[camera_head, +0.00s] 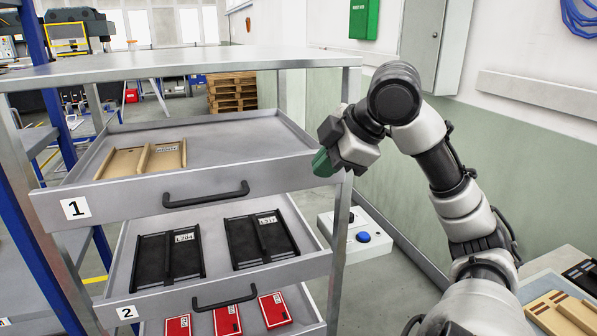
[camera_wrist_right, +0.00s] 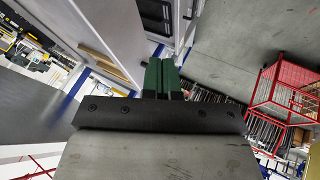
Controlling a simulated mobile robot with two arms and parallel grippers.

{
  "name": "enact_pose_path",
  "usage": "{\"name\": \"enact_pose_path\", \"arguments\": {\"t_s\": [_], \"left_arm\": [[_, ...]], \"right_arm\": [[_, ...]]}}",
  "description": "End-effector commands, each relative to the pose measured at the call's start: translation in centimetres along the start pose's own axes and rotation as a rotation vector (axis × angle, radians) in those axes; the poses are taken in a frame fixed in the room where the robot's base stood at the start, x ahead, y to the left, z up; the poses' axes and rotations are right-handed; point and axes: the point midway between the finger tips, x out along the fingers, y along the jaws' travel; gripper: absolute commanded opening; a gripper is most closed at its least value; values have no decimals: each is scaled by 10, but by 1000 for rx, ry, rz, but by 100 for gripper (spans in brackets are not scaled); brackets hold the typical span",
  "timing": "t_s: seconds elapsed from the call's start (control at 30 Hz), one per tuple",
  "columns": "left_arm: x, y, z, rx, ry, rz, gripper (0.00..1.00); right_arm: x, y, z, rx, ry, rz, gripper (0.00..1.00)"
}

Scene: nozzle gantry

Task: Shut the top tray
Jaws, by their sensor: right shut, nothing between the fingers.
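The top tray (camera_head: 120,205), a grey metal drawer labelled 1 with a black bar handle (camera_head: 206,195), is pulled out of the rack in the head view. Its inside shows, with tan parts (camera_head: 142,160) in it. My right gripper (camera_head: 322,163) is at the right end of the tray's front panel, its green fingers pointing left. The fingers are closed together and empty; they also show in the wrist view (camera_wrist_right: 162,78). I cannot tell whether they touch the tray. My left gripper is not in view.
A second tray (camera_head: 150,300), labelled 2 and holding black parts (camera_head: 262,238), is also out below. Red parts (camera_head: 228,319) lie lower. The rack's right post (camera_head: 341,240) stands near my gripper. A white box with a blue button (camera_head: 363,237) is to the right.

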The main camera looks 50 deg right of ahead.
Motion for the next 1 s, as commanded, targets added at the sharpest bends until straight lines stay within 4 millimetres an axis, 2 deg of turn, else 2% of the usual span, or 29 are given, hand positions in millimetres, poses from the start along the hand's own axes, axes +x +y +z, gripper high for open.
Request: {"name": "enact_pose_path", "arguments": {"t_s": [0.27,0.4,0.53,1.0], "left_arm": [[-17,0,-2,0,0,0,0],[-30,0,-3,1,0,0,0],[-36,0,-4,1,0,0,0],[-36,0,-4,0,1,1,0]], "right_arm": [[59,0,0,2,-1,-6,0],[68,20,-1,3,-3,-2,0],[75,31,-1,2,-2,-1,0],[80,35,0,1,0,0,0]]}}
